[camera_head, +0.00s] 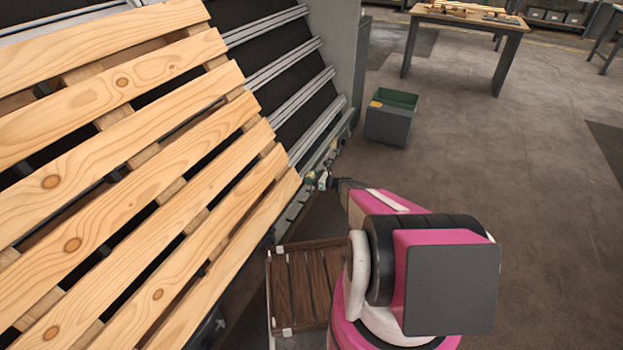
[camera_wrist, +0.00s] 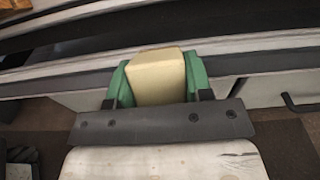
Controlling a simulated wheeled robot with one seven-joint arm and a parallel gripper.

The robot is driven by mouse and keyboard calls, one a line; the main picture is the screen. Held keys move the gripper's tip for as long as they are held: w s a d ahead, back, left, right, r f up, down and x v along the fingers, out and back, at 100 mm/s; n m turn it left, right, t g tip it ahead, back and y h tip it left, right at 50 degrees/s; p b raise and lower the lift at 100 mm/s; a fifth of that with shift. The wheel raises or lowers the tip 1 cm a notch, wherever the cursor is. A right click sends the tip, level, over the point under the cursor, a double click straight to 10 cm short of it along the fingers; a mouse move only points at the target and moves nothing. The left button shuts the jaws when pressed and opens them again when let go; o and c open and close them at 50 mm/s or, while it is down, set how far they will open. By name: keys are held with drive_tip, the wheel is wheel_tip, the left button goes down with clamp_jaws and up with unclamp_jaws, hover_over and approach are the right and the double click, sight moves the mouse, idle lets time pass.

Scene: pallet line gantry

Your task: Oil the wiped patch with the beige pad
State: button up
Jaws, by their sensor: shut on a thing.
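My gripper (camera_wrist: 157,88) is shut on the beige pad (camera_wrist: 158,70), a pale block held between its green fingers in the wrist view. In the head view my gripper (camera_head: 318,181) is small, beside the lower right corner of the slatted pallet, near the lower edge of the metal rail frame (camera_head: 297,150). The pad cannot be made out there. In the wrist view the pad lies in front of a pale metal rail (camera_wrist: 55,78); whether it touches the rail I cannot tell. I cannot pick out a wiped patch in either view.
A large slatted wooden pallet (camera_head: 75,240) leans on the frame at left. A grey-green bin (camera_head: 388,127) stands on the floor beyond my gripper. A dark slatted wooden piece (camera_head: 305,285) is low beside my arm. A workbench (camera_head: 470,22) stands at the back; floor at right is clear.

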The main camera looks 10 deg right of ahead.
drive_tip(key=s+a, duration=0.5)
drive_tip(key=s, duration=0.3)
drive_tip(key=shift+a, duration=0.25)
idle(0.7)
drive_tip(key=s+a, duration=0.3)
drive_tip(key=s, duration=0.2)
drive_tip(key=shift+a, duration=0.15)
idle(0.5)
drive_tip(key=w+d, duration=0.5)
drive_tip(key=w, duration=0.3)
drive_tip(key=shift+d, duration=0.35)
idle(0.8)
drive_tip(key=shift+w+d, duration=0.55)
drive_tip(key=shift+w, duration=0.35)
drive_tip(key=shift+w+d, duration=0.5)
drive_tip(key=shift+w, duration=0.4)
drive_tip(key=shift+w+d, duration=0.55)
drive_tip(key=shift+w, duration=0.35)
